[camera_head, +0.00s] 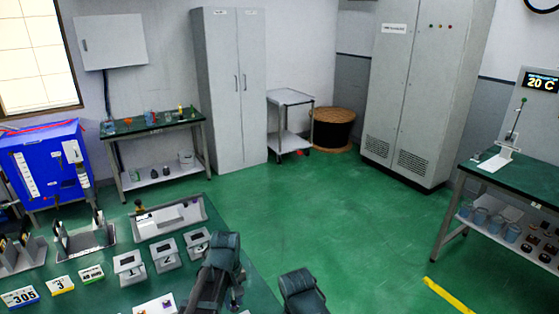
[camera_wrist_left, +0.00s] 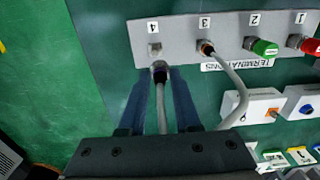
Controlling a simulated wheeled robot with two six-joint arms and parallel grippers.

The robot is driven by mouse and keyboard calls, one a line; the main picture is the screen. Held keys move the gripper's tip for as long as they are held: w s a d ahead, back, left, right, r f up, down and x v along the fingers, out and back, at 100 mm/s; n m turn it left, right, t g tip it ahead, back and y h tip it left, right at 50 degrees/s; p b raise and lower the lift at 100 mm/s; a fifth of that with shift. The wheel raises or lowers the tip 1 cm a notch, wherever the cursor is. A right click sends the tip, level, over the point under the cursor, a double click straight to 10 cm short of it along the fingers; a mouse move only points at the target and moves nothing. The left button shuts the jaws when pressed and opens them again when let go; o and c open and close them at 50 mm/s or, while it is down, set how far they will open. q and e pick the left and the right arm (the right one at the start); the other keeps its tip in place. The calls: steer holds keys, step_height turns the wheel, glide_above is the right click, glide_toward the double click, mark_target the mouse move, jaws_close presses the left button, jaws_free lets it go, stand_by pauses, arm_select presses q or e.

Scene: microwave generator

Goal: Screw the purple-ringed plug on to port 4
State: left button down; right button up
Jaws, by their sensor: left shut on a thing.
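In the left wrist view, the purple-ringed plug (camera_wrist_left: 160,72) is between the fingertips of my left gripper (camera_wrist_left: 161,78), which is shut on it. A grey cable (camera_wrist_left: 161,112) runs from the plug back between the fingers. Port 4 (camera_wrist_left: 155,49) is a bare metal connector on the grey panel (camera_wrist_left: 180,32), just beyond the plug and almost in line with it. I cannot tell whether plug and port touch. In the head view, parts of my arms cover the bench front; the plug cannot be made out. My right gripper is not seen.
Port 3 (camera_wrist_left: 205,47) holds an orange-ringed plug whose grey cable (camera_wrist_left: 237,85) loops close to my left gripper's right side. A green cap (camera_wrist_left: 264,47) is on port 2 and a red cap (camera_wrist_left: 309,46) on port 1. Small boxes (camera_wrist_left: 250,106) stand at the right.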

arm_select(q)
steer(key=shift+s+d, duration=0.1)
steer(key=shift+d, duration=0.45)
steer(key=shift+f, duration=0.15)
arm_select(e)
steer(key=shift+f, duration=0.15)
arm_select(q)
steer(key=shift+n, duration=0.3)
step_height(320, 180, down, 6)
steer(key=b, duration=0.6)
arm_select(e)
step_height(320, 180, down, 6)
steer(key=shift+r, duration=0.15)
arm_select(q)
steer(key=shift+f+b, duration=0.35)
steer(key=shift+b, duration=0.15)
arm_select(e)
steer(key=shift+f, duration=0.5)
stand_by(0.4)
arm_select(q)
steer(key=c, duration=0.5)
jaws_free()
steer(key=shift+c, duration=0.2)
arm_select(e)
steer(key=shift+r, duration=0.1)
